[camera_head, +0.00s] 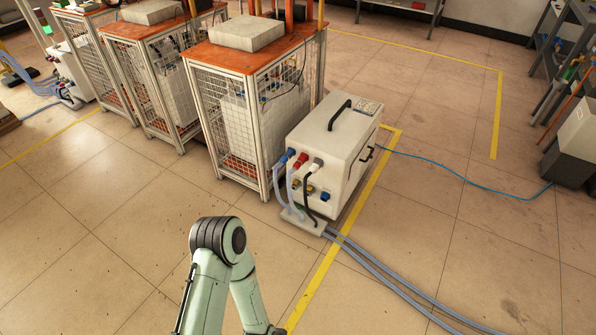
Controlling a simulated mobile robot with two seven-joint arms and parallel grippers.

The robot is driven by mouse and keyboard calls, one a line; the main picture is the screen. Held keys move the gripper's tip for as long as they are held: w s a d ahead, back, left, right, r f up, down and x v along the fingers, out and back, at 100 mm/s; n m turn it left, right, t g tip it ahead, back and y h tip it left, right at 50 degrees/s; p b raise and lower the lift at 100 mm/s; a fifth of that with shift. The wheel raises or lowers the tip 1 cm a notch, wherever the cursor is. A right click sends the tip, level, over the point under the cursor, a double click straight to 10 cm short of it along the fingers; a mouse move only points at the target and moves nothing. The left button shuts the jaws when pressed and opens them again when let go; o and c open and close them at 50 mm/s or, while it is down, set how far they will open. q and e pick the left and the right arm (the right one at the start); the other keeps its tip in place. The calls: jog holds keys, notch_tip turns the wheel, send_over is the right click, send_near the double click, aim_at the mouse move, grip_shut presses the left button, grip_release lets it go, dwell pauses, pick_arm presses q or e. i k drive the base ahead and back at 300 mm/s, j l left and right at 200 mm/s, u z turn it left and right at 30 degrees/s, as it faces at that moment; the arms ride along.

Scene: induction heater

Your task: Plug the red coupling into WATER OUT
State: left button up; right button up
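The white heater box (338,135) stands on the floor beside the nearest caged table. The red coupling (300,160) is on the upper part of its front face, between a blue coupling and a white-grey connector. A hose seems to hang from it. Whether it is seated in a port is too small to tell. Port labels such as WATER OUT are not readable. One of my arms, pale green with a dark joint, reaches in at the bottom, apart from the box. No gripper shows.
Brass and blue fittings (325,196) sit lower on the face. Hoses run to a floor block (303,221), then grey hoses (385,277) go right. A blue cable (470,180) crosses the floor. Caged tables (213,62) stand left.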

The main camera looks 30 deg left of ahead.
aim_at(298, 164)
jog(key=i+j+u, duration=0.2)
jog(key=i+u, duration=0.2)
jog(key=i, duration=0.25)
jog(key=i+u, duration=0.35)
jog(key=i, duration=0.35)
